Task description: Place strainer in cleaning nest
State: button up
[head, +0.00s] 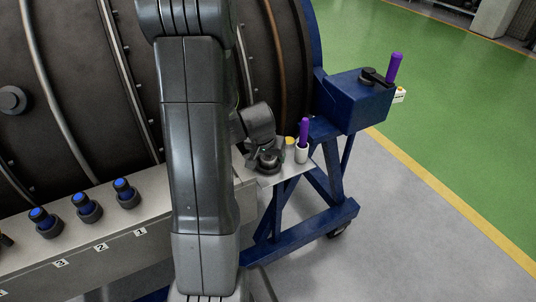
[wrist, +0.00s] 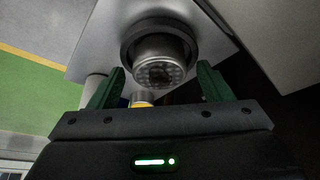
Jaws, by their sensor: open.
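The strainer (wrist: 160,72), a short metal cylinder with a perforated end, is in the wrist view. It is set in a round dark ring (wrist: 130,42), which looks like the cleaning nest, on a pale metal shelf (wrist: 98,42). My gripper (wrist: 161,80) is open. Its two green fingers stand on either side of the strainer, with gaps visible between them and it. In the head view my gripper (head: 262,152) is low over the small shelf (head: 290,176) at the engine stand's end; the strainer cannot be made out there.
A white cup (head: 302,154) with a purple-handled tool (head: 304,130) and a yellow-topped item (head: 289,142) stand close right of my gripper. Blue-topped plugs (head: 124,188) sit in numbered places on the left ledge. A blue box (head: 352,100) is beyond. Floor at right is clear.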

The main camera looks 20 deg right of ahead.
jog(key=shift+r, duration=0.25)
jog(key=p+v, duration=0.1)
jog(key=v, duration=1)
jog(key=shift+s+r+p, duration=0.15)
jog(key=shift+r+p, duration=0.2)
jog(key=shift+p, duration=0.05)
